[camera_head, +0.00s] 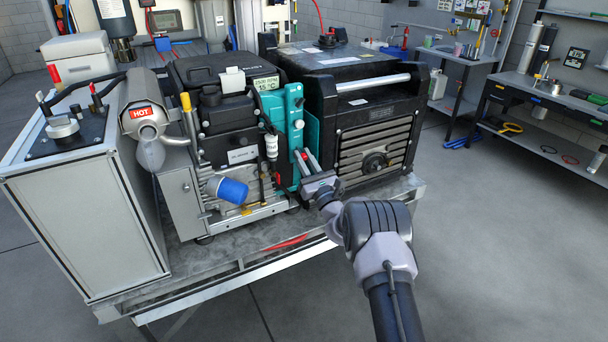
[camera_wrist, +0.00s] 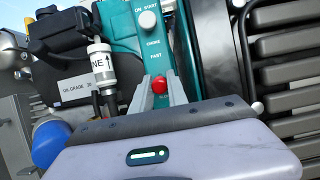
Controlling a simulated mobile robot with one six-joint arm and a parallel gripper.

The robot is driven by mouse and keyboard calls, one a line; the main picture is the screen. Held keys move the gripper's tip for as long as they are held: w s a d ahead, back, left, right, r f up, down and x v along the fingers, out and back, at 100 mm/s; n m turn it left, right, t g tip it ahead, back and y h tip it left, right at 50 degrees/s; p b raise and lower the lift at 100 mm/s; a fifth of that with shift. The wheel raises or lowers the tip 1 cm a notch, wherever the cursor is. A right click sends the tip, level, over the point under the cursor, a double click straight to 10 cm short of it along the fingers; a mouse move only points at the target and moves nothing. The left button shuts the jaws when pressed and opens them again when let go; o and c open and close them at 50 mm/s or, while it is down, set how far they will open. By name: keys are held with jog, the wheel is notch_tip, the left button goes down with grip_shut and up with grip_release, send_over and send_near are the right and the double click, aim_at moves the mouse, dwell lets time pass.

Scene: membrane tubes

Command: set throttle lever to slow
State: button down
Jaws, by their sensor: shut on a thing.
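The teal control panel (camera_head: 281,153) stands upright on the front of the engine unit and also shows in the wrist view (camera_wrist: 125,32). It has white lettering, with "FAST" above the red lever knob (camera_wrist: 159,85). My gripper (camera_wrist: 160,92) has its two grey fingers on either side of this knob, shut on it. In the head view my gripper (camera_head: 306,158) reaches the panel's lower right part from the front. The lever's stem and the panel below the knob are hidden by my gripper, and no "SLOW" label shows.
A black generator (camera_head: 365,115) with a slatted front stands close on the right. A blue filter (camera_head: 230,190) and a white-banded cylinder (camera_wrist: 101,62) are close on the left. A silver part marked "HOT" (camera_head: 143,114) is farther left. The floor in front is clear.

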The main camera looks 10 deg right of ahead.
jog(key=b, duration=0.1)
jog(key=f+t+b, duration=0.1)
jog(key=b, duration=0.1)
jog(key=shift+w+f+t+y+b, duration=0.15)
jog(key=shift+f+t+y+b, duration=0.1)
jog(key=shift+t+y+b, duration=0.05)
jog(key=shift+a+b, duration=0.1)
jog(key=shift+b, duration=0.4)
jog(key=shift+w+r+t, duration=0.1)
jog(key=shift+r+t, duration=0.1)
jog(key=shift+t, duration=0.2)
jog(key=c, duration=1.3)
grip_release()
jog(key=p+v, duration=0.3)
jog(key=v, duration=1.4)
jog(key=shift+f+p, duration=0.15)
jog(key=shift+p, duration=0.25)
